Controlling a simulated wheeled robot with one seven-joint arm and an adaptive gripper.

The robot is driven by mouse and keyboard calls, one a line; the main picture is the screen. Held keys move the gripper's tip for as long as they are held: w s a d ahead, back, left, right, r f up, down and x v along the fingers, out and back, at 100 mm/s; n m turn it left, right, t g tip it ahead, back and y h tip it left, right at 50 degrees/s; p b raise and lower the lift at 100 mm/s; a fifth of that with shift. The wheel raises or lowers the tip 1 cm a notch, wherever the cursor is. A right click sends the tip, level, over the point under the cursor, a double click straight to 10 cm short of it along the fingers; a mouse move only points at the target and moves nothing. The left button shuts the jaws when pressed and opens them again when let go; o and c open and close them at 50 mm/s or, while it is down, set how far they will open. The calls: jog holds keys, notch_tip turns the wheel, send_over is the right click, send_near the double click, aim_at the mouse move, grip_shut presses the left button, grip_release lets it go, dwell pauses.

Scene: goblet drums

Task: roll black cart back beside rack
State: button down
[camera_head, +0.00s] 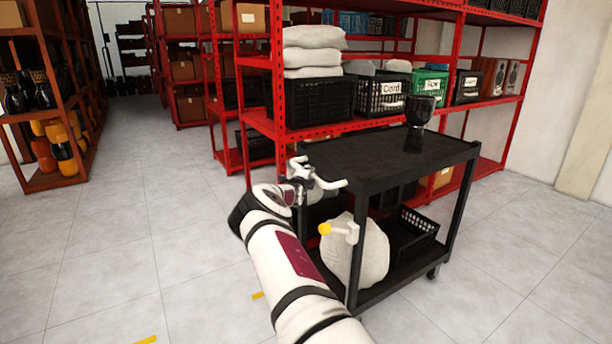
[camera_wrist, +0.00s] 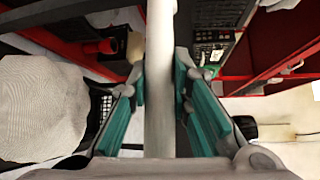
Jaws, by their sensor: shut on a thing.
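The black cart (camera_head: 400,157) stands in front of the red rack (camera_head: 265,122), with its far side close to the rack. A black goblet drum (camera_head: 418,112) stands upright on its top shelf. The lower shelf holds a white sack (camera_head: 362,255) and a black basket (camera_head: 412,236). My gripper (camera_head: 308,178) is at the cart's near left end, at the white handle (camera_head: 331,184). In the wrist view my gripper (camera_wrist: 160,90) is shut on the pale handle bar (camera_wrist: 160,125), with a teal finger on each side.
The rack's shelf holds black crates (camera_head: 312,101), a green bin (camera_head: 430,84) and white sacks (camera_head: 313,50). Another rack with drums (camera_head: 45,140) stands at the left. Yellow marks (camera_head: 146,340) lie on the tiled floor. Floor at the left and right front is clear.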

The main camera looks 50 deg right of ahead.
jog(key=shift+s+d+f, duration=0.1)
jog(key=shift+s, duration=0.05)
jog(key=c, duration=1.4)
grip_release()
jog(key=shift+c, duration=0.2)
jog(key=shift+v, duration=0.85)
jog(key=v, duration=1)
jog(key=shift+a, duration=0.25)
